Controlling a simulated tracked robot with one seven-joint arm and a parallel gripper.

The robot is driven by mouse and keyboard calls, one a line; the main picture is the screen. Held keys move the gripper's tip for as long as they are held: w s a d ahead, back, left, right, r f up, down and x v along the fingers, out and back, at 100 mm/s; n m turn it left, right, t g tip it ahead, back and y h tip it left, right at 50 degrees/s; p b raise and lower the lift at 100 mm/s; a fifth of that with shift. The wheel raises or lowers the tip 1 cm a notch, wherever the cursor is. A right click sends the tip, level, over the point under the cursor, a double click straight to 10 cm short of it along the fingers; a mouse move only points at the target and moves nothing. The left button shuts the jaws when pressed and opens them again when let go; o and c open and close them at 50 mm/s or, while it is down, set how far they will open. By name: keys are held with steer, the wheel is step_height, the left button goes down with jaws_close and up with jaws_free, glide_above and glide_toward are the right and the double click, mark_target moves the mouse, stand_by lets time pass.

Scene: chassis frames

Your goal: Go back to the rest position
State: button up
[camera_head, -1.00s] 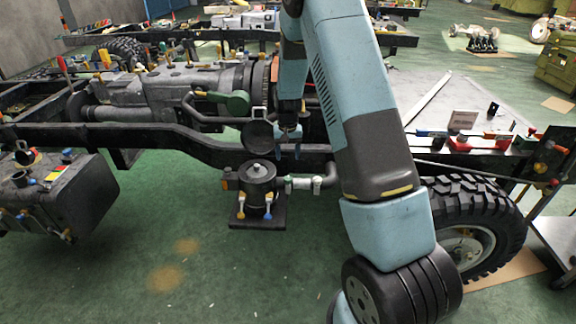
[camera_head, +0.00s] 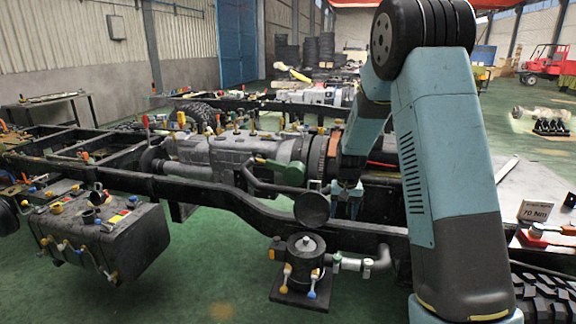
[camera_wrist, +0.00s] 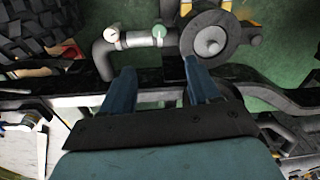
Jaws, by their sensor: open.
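My gripper (camera_head: 346,204) hangs at the chassis frame rail, just right of a round black disc. In the wrist view its two blue fingers (camera_wrist: 162,88) are apart with nothing between them. Beyond the fingers lies the black rail (camera_wrist: 75,87) of the chassis. A black round filter-like unit (camera_wrist: 209,40) with a grey pipe (camera_wrist: 130,42) shows past the rail. In the head view that unit (camera_head: 305,248) is in front of the rail, below my gripper. My arm rises on the right and covers part of the chassis.
A black tank (camera_head: 108,235) with colourful fittings hangs on the left side of the rail (camera_head: 170,186). A grey gearbox (camera_head: 230,150) lies between the rails. A tyre (camera_head: 548,293) is at lower right. Green floor in front is open.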

steer(key=s+r+n+t, duration=0.1)
steer(key=s+r, duration=0.6)
steer(key=r, duration=0.3)
steer(key=s+r+t, duration=0.1)
steer(key=s+r, duration=0.7)
steer(key=r, duration=0.1)
steer(key=s+r+t, duration=0.1)
steer(key=s+r, duration=0.2)
steer(key=s, duration=0.7)
steer(key=s+r+n+t, duration=0.1)
steer(key=s+r+t, duration=0.1)
steer(key=s, duration=0.9)
steer(key=shift+d+r, duration=0.25)
steer(key=shift+r, duration=0.6)
steer(key=shift+c, duration=0.2)
